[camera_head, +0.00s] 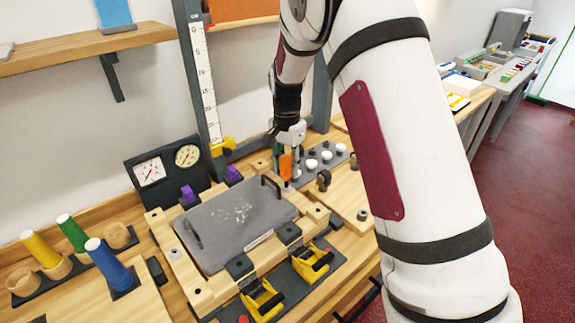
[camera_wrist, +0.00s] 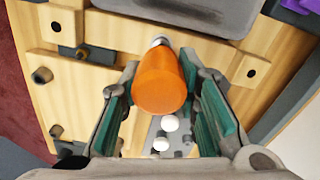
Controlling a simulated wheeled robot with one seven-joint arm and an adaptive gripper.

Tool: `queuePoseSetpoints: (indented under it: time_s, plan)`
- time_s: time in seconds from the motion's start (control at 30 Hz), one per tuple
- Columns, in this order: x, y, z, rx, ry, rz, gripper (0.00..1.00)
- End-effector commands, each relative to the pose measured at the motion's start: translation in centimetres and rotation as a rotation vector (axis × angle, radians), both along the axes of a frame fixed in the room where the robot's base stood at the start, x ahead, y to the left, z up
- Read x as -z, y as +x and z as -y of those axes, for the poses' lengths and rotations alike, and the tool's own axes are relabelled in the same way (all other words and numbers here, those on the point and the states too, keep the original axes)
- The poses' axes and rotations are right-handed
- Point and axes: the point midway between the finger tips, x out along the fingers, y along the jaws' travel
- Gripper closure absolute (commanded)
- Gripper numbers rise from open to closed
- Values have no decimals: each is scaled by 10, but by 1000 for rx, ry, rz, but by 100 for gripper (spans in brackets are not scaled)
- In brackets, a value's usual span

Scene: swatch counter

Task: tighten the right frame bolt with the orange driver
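The orange driver (camera_head: 286,166) stands about upright below my gripper (camera_head: 288,152). Its shank reaches down to the wooden frame (camera_head: 316,213) near the far right corner. In the wrist view the butt of the orange driver (camera_wrist: 160,82) faces me. The shank's metal shows just past the handle. The driver hides its tip and whatever bolt head is beneath it. A grey plate with handles (camera_head: 235,222) lies within the frame.
A dark rack with white knobs (camera_head: 325,158) stands right of the driver. Yellow clamps (camera_head: 262,301) line the near side. Two gauges (camera_head: 168,168) and a vertical scale (camera_head: 206,90) stand behind. Coloured cones (camera_head: 108,262) stand at left. Dark bolts (camera_wrist: 83,53) show in the wrist view.

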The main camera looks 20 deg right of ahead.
Motion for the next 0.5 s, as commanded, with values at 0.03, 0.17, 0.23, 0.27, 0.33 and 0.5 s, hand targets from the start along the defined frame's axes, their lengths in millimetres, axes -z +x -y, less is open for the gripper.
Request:
queuePoseSetpoints:
  time_s: [0.03,0.17,0.23,0.27,0.33,0.5]
  plan:
    - [0,-1,0,8,0,-2,100]
    - [0,-2,0,123,-2,-2,100]
    - [0,-2,0,233,-2,-3,100]
    - [0,-3,-1,279,-2,-3,100]
    - [0,-3,0,390,-1,-3,100]
    - [0,-4,-1,654,-2,-2,100]
